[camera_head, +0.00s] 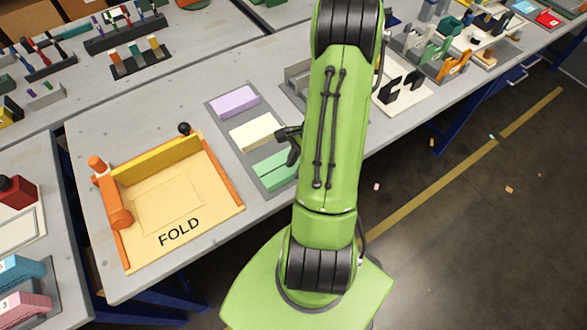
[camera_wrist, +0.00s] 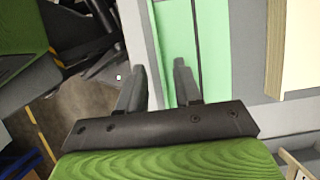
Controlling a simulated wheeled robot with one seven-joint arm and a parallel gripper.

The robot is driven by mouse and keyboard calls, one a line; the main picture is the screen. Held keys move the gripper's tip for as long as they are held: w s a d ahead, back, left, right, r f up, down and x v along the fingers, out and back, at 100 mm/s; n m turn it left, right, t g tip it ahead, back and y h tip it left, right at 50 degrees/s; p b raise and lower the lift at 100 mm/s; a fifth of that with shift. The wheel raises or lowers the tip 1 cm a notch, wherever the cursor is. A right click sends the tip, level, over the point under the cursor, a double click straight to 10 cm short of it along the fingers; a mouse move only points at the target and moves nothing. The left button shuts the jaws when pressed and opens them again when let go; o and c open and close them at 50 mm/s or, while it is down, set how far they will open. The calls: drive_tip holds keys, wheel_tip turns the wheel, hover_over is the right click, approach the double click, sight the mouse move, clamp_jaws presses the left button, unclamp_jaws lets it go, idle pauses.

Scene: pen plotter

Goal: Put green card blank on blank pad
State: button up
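The green card blanks (camera_head: 272,172) lie at the near end of a grey tray, partly hidden behind my arm, with a dark line across them. The green surface also shows in the wrist view (camera_wrist: 178,30), beyond my fingertips. My gripper (camera_head: 290,143) is beside and above this green end. In the wrist view its two dark fingers (camera_wrist: 160,80) stand apart with nothing seen held between them. A tan board marked FOLD (camera_head: 200,222) has an outlined rectangle (camera_head: 168,203); I cannot tell whether this is the blank pad.
Cream (camera_head: 256,131) and purple (camera_head: 234,101) stacks share the grey tray (camera_head: 222,122) with the green. The FOLD board has an orange side lever (camera_head: 118,213) and a yellow bar (camera_head: 158,158). Grey table (camera_head: 90,130) is bare around the board.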

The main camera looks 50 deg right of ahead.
wheel_tip(320, 180, up, 13)
drive_tip(key=w+n+h+p, duration=0.1)
drive_tip(key=w+n+p, duration=0.1)
drive_tip(key=n, duration=0.1)
drive_tip(key=w+a+r+n+h, duration=0.2)
drive_tip(key=a+r+n, duration=0.4)
drive_tip(key=a+r, duration=0.1)
drive_tip(key=s+a+r+n+t, duration=0.2)
drive_tip(key=s+a+r+n, duration=0.2)
drive_tip(key=a+n, duration=0.2)
drive_tip(key=s+a+r+n+t+h, duration=0.1)
drive_tip(key=s+a+r+n+t, duration=0.1)
drive_tip(key=s+a+r+n, duration=0.2)
drive_tip(key=a+n, duration=0.2)
drive_tip(key=a, duration=0.1)
drive_tip(key=shift+s+r, duration=0.3)
drive_tip(key=shift+r, duration=0.05)
